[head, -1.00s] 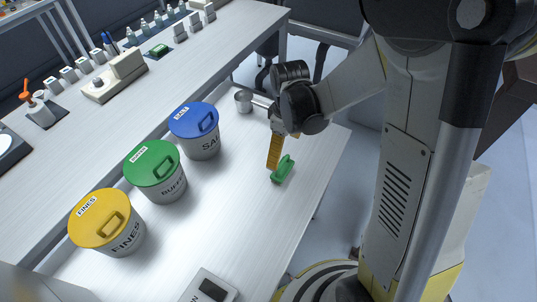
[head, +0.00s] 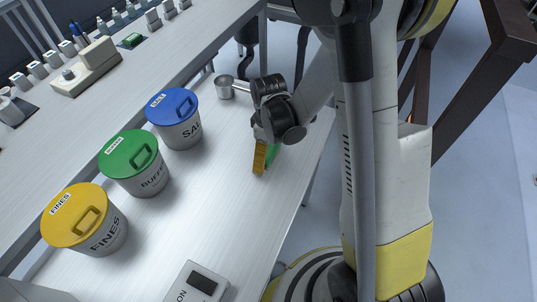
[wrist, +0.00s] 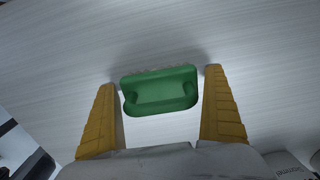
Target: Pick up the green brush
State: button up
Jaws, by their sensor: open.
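The green brush (wrist: 160,90) lies on the white bench top. My gripper (wrist: 162,100) is open and holds nothing. In the head view my gripper (head: 260,158) points down at the bench, and its yellow finger hides part of the green brush (head: 272,154). Whether the fingertips touch the bench I cannot tell.
Blue (head: 172,103), green (head: 128,154) and yellow (head: 74,214) lidded tubs stand left of my gripper. A metal scoop (head: 225,86) lies behind it. The bench's right edge is close to the brush.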

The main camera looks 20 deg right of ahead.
jog(key=c, duration=1.1)
jog(key=shift+o, duration=0.2)
jog(key=shift+r, duration=0.1)
jog(key=shift+r, duration=0.4)
jog(key=r+p, duration=0.1)
jog(key=r, duration=0.1)
jog(key=d+r+p, duration=0.1)
jog(key=r, duration=0.1)
jog(key=shift+r+p, duration=0.1)
jog(key=shift+p, duration=0.25)
jog(key=d+r+p, duration=0.3)
jog(key=d+r, duration=0.3)
jog(key=d, duration=0.4)
jog(key=shift+s+d, duration=0.25)
jog(key=shift+d, duration=0.15)
jog(key=o, duration=0.6)
jog(key=c, duration=0.5)
